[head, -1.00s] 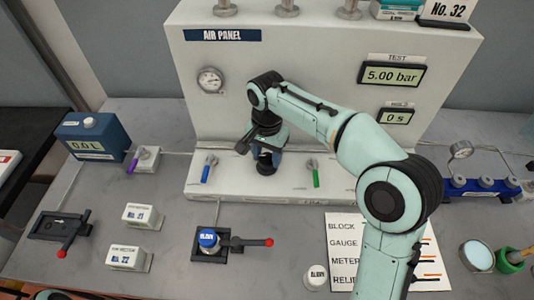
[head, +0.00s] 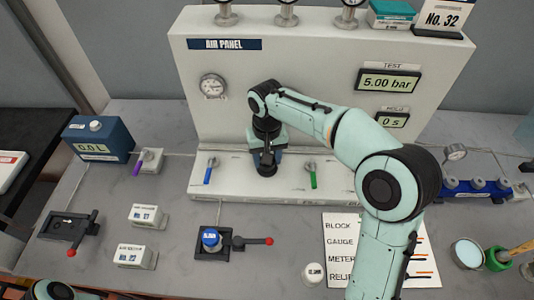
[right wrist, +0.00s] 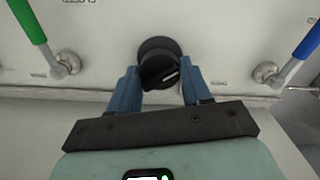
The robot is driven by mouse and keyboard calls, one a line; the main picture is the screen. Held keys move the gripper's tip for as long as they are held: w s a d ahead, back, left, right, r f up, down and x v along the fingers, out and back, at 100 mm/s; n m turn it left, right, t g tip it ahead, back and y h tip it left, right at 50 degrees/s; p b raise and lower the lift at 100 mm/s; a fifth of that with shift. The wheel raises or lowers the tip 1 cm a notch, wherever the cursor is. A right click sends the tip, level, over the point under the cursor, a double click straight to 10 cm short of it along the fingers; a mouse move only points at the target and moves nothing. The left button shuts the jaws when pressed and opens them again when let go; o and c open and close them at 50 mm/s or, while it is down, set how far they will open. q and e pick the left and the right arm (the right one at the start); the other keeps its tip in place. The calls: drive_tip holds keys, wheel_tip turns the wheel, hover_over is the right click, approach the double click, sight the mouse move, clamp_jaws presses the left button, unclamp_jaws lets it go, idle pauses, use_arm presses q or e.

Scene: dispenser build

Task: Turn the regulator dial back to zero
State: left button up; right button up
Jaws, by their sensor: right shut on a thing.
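The regulator dial is a black round knob (right wrist: 160,68) with a white pointer mark, low on the air panel (head: 310,60). In the right wrist view the pointer mark slants. My right gripper (right wrist: 158,85) has its blue fingers on either side of the knob, shut on it. In the head view my right gripper (head: 267,160) comes down onto the panel's ledge and mostly hides the knob. The test display (head: 390,83) reads 5.00 bar. A round gauge (head: 212,86) sits at the panel's left. Part of my left arm shows at the bottom left edge; its gripper is out of view.
A blue-handled valve (head: 209,171) and a green-handled valve (head: 312,173) flank the knob closely. A blue-capped block with a red-tipped lever (head: 240,241) stands in front. A paper list (head: 340,240) lies at the right. A blue 0.0 L box (head: 97,138) stands at the left.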

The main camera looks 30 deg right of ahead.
use_arm(q)
drive_tip(key=shift+w+r, duration=0.2)
drive_tip(key=shift+r, duration=0.15)
use_arm(e)
drive_tip(key=shift+n, duration=0.9)
drive_tip(key=o, duration=1)
drive_tip(key=shift+o, duration=0.2)
use_arm(q)
drive_tip(key=w+r+p, duration=0.2)
drive_tip(key=shift+r+p, duration=0.35)
drive_tip(key=shift+r, duration=0.05)
use_arm(e)
wheel_tip(320, 180, up, 12)
